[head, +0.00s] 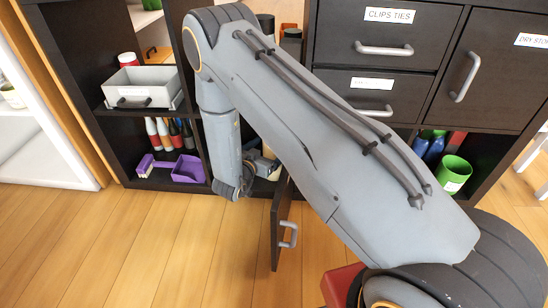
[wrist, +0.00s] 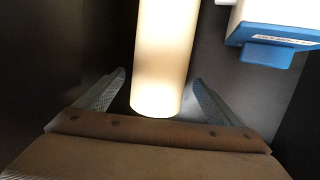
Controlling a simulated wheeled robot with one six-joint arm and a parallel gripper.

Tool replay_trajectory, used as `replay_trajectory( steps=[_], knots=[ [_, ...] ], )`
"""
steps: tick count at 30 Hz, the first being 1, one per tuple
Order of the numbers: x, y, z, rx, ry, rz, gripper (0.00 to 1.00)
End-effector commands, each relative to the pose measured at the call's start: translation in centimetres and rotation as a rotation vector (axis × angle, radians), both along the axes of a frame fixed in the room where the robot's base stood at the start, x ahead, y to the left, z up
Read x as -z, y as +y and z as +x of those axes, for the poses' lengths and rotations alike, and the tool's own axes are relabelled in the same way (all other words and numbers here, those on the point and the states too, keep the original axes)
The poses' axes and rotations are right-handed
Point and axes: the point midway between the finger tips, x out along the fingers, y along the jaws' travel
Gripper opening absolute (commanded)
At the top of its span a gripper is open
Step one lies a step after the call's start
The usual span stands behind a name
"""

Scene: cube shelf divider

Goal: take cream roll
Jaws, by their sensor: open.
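A cream roll (wrist: 163,60) stands out in the wrist view, a pale cylinder running from the top edge to the middle. My gripper (wrist: 158,92) is open, with one grey finger on each side of the roll's near end. Gaps show between the fingers and the roll. In the head view my arm reaches into a low compartment of the dark shelf (head: 97,75), and my gripper is mostly hidden behind the arm there.
A blue and white object (wrist: 270,40) is close on the right in the wrist view. A dark door with a grey handle (head: 288,235) stands open beside my arm. Left compartments hold a grey bin (head: 142,90), bottles and a purple dustpan (head: 188,169). A green cup (head: 454,174) sits right.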

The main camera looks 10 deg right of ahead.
Motion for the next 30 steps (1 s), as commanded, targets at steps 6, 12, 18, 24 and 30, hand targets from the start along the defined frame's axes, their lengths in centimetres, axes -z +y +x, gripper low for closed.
replay_trajectory(
  steps=[6,12,18,24,30],
  knots=[
    [1.0,-2.0,2.0,0.002,-0.001,0.001,0.88],
    [0.9,-2.4,2.5,-0.001,0.001,0.001,0.88],
    [0.8,-2.3,2.5,-0.001,0.001,0.001,0.74],
    [0.8,-2.3,2.5,0.000,0.001,0.001,0.41],
    [0.8,-2.3,2.5,-0.001,0.000,0.000,0.26]
  ],
)
